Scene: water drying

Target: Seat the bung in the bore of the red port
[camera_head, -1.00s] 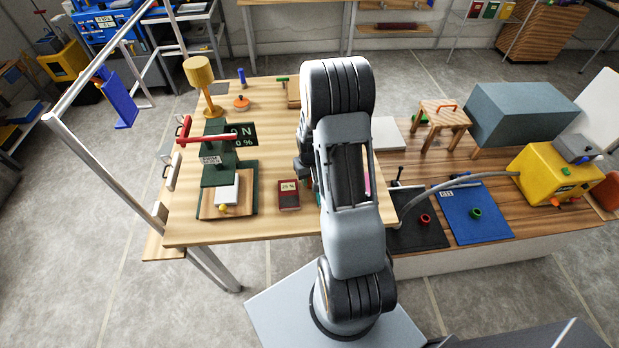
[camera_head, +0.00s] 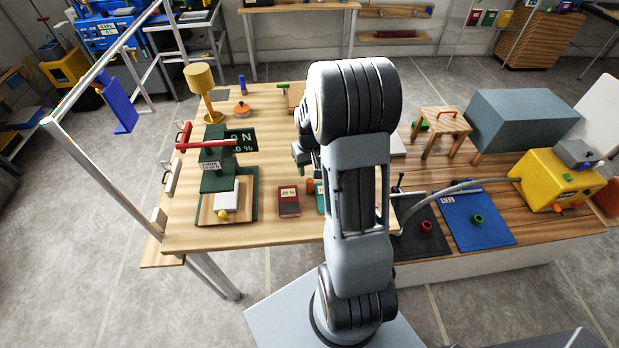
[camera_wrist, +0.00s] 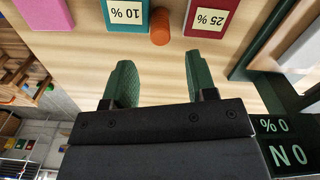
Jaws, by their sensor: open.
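A small orange-brown cylinder, which looks like the bung, stands on the wooden table between the teal and dark red blocks. The bung shows in the wrist view (camera_wrist: 160,27) and partly beside my arm in the head view (camera_head: 310,186). My gripper (camera_wrist: 158,62) is open and empty, its green fingers pointing toward the bung, which lies beyond the fingertips and between their lines. In the head view my gripper (camera_head: 303,152) is partly hidden by my arm. The red port (camera_head: 426,227) is a red ring on a black mat, right of my arm.
A teal block marked 10 % (camera_wrist: 126,12) and a dark red block marked 25 % (camera_wrist: 211,18) flank the bung closely. A green press (camera_head: 215,170) with a red lever stands to the left. A green ring (camera_head: 478,219) sits on a blue mat (camera_head: 490,232).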

